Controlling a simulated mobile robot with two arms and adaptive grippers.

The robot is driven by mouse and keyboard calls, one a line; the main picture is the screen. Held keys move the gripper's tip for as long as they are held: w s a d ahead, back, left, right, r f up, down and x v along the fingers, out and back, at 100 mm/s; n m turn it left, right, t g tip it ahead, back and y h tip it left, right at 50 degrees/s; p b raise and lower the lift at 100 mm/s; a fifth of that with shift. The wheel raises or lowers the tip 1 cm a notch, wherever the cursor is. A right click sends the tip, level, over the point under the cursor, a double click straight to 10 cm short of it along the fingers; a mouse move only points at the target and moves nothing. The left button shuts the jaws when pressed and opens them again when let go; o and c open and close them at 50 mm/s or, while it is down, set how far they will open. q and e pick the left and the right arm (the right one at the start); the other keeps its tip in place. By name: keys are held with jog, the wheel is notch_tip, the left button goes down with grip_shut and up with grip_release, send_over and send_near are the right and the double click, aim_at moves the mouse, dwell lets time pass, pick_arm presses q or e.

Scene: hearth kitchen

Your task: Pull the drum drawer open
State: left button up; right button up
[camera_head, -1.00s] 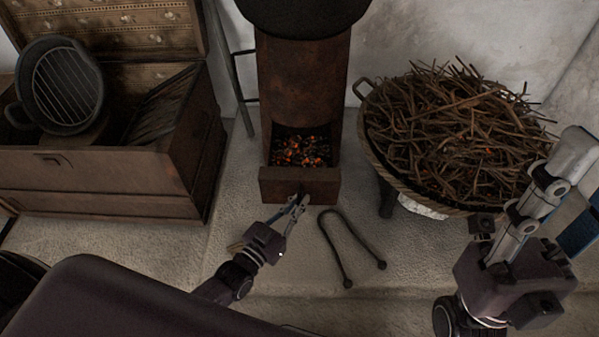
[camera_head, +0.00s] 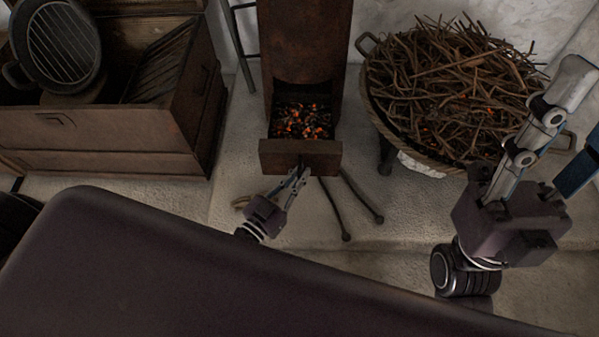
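The drum (camera_head: 305,45) is a tall rusty metal body at the back centre. Its drawer (camera_head: 320,160) is at the bottom and stands out from the drum, with glowing orange and dark coals (camera_head: 302,119) inside. My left gripper (camera_head: 299,172) is at the middle of the drawer front, its fingers close together at the handle, which they mostly hide. My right gripper (camera_head: 588,112) is raised at the right, far from the drawer, with its fingers spread and nothing seen between them.
Tongs (camera_head: 362,196) lie on the stone floor, partly under the drawer front. A basket of twigs (camera_head: 445,85) stands to the right. A wooden chest (camera_head: 95,137) with a round grill pan (camera_head: 62,45) stands to the left. Pale floor is clear between chest and drawer.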

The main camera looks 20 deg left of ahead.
pick_arm(q)
jog(key=shift+o, duration=0.4)
jog(key=shift+s, duration=0.1)
jog(key=v, duration=1.2)
